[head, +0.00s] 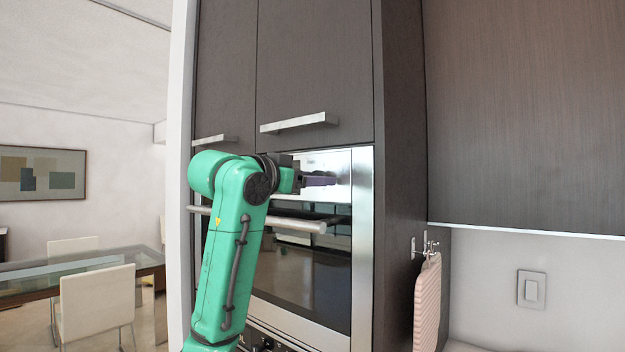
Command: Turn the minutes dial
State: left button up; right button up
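The upper oven (363,240) is a steel-framed built-in unit with a dark glass door. Its control panel (342,162) is the shiny strip above the door handle. My green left arm comes up in front of the oven and bends toward this panel. My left gripper (318,181) is dark and small, at the panel's height. The arm's wrist covers part of it, so I cannot tell whether it is open or touching anything. I cannot make out the minutes dial; the arm and gripper cover much of the panel. My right gripper is not in view.
The oven's bar handle (300,224) sticks out just below the gripper. A cabinet handle (298,122) juts out above. More knobs (266,345) show below the door. A pink board (428,305) hangs on the cabinet's right side. A table and chairs (97,303) stand at left.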

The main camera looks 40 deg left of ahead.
pick_arm(q)
jog(key=s+b, duration=0.4)
jog(key=s, duration=1)
jog(key=shift+s+d, duration=0.15)
jog(key=shift+s, duration=0.1)
